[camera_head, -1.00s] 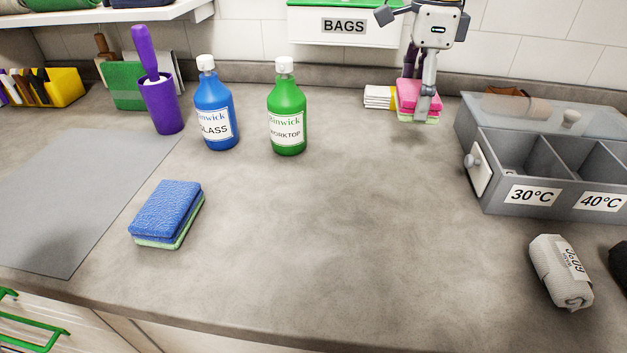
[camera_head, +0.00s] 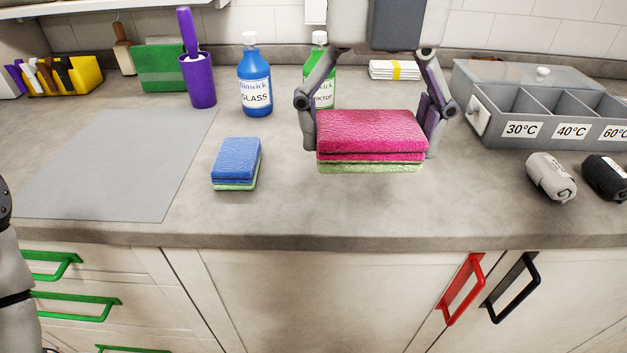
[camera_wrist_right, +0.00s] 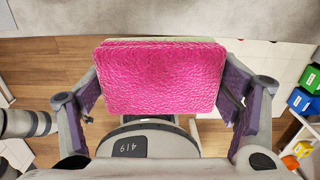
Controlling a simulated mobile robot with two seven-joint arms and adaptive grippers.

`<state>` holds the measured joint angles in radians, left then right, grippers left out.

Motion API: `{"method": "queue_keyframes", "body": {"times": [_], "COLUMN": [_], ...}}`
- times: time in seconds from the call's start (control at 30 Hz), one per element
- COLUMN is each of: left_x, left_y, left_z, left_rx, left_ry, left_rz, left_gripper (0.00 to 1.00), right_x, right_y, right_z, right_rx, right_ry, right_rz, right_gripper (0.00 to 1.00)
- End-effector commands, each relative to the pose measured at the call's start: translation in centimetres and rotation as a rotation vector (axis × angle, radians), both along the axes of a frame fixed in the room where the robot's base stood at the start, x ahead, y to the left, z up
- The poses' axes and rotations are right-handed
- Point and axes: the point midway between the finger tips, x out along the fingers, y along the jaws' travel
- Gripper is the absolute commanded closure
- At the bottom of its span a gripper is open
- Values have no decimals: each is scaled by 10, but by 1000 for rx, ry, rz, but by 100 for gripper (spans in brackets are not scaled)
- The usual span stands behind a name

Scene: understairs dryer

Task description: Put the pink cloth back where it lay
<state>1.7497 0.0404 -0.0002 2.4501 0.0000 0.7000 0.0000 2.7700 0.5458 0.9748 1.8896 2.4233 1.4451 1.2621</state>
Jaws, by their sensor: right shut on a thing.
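The pink cloth (camera_head: 371,135) is a thick folded block with a textured pink top and a light green bottom layer. My right gripper (camera_head: 370,148) is shut on it, one finger at each short side. It holds the cloth level in front of the camera, seemingly above the front part of the worktop. In the right wrist view the pink cloth (camera_wrist_right: 162,78) fills the space between the two fingers of the gripper (camera_wrist_right: 160,95). My left gripper is not in view; only part of my left arm shows at the left edge.
A blue cloth (camera_head: 237,162) lies left of the held cloth. A blue bottle (camera_head: 255,85) and a partly hidden green bottle (camera_head: 324,90) stand behind. A white banded stack (camera_head: 395,70) lies at the back, left of the grey sorter box (camera_head: 545,125). A grey roll (camera_head: 551,177) lies right.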

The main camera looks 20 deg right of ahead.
Motion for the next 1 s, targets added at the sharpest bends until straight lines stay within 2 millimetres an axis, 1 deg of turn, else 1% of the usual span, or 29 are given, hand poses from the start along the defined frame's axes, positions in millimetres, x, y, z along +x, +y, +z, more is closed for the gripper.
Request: {"method": "queue_keyframes", "body": {"times": [0.07,0.13,0.2,0.33,0.4,0.5,0.67,0.77,0.83,0.9,1.0], "left_x": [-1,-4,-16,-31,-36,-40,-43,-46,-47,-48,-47], "left_y": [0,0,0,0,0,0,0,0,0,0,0], "left_z": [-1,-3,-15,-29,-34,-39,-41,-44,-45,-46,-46], "left_rx": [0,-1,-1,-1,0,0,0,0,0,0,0], "left_ry": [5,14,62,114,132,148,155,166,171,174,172], "left_rz": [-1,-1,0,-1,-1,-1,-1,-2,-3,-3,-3], "left_gripper": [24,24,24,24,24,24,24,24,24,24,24], "right_x": [6,23,48,90,104,120,131,139,138,138,138], "right_y": [2,3,5,8,8,9,10,10,10,10,10], "right_z": [-5,-15,-32,-53,-69,-85,-95,-107,-121,-131,-131], "right_rx": [1,0,2,1,-1,0,1,-1,-1,-1,1], "right_ry": [4,9,21,22,21,13,6,6,7,5,0], "right_rz": [-19,-25,-25,-24,-23,-21,-22,-20,-20,-19,-21], "right_gripper": [48,48,48,48,48,48,48,48,48,48,48]}}
